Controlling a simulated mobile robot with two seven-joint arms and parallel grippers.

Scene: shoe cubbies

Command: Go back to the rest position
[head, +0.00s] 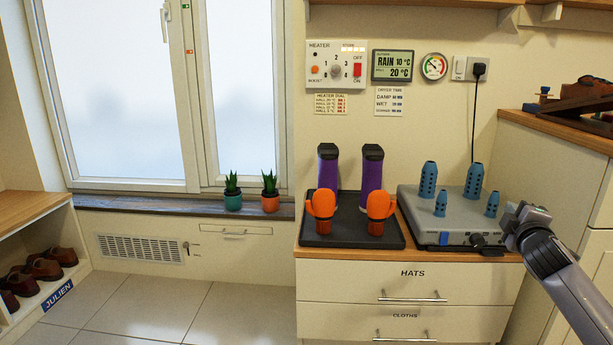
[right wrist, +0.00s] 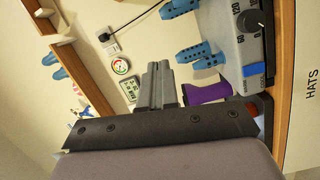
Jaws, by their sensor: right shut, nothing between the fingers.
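My right gripper (head: 514,212) is at the right of the head view, in front of the right end of the cabinet top, beside the grey boot dryer (head: 425,220). In the right wrist view its two grey fingers (right wrist: 161,86) are shut together with nothing between them. The gripper appears apart from the dryer's dark knob (head: 478,241). My left gripper is not in view.
A black tray (head: 323,238) holds two purple boots (head: 328,168) and orange mittens (head: 323,204). Blue pegs (head: 428,180) stand on the dryer. A taller wooden-topped cabinet (head: 560,137) is at right. The floor (head: 150,305) at left is clear.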

